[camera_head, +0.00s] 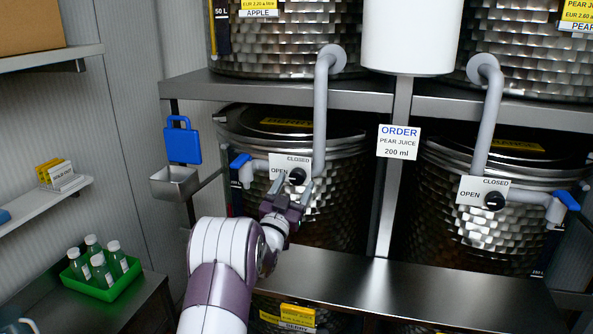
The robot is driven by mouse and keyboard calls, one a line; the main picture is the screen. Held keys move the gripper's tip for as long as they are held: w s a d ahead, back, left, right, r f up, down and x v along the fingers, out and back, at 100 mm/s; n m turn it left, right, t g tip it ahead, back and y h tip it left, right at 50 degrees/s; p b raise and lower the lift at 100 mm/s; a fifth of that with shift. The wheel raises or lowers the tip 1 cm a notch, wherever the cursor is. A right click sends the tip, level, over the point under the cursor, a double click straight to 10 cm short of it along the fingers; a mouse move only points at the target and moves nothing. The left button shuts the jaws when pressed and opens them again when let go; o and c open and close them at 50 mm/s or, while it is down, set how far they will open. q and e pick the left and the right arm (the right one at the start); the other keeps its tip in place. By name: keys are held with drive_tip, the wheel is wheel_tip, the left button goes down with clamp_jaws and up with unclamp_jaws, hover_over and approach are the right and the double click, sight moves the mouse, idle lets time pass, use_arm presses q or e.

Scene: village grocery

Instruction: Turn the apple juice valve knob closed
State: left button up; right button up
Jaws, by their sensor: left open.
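The apple juice valve has a black round knob (297,176) on a white plate (277,165) marked OPEN at left and CLOSED at the top. A grey pipe (321,110) runs down to it from the tank labelled APPLE (275,38). My left gripper (292,190) is open just below and in front of the knob, with its fingers pointing up toward it. I cannot tell whether the fingers touch the knob. The knob's pointer direction is too small to tell. My right gripper is not in view.
The pear valve knob (494,201) sits on a similar plate at right. A steel shelf (420,288) runs below both valves. An order sign (398,142) reads PEAR JUICE 200 ml. A green crate (104,275) of bottles stands at lower left.

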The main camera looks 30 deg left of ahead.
use_arm(q)
drive_tip(key=shift+w+a+r, duration=0.1)
drive_tip(key=shift+w+r, duration=0.25)
drive_tip(key=shift+r, duration=0.15)
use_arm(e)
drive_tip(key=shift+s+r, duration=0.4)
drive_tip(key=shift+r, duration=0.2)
use_arm(q)
drive_tip(key=shift+w, duration=0.1)
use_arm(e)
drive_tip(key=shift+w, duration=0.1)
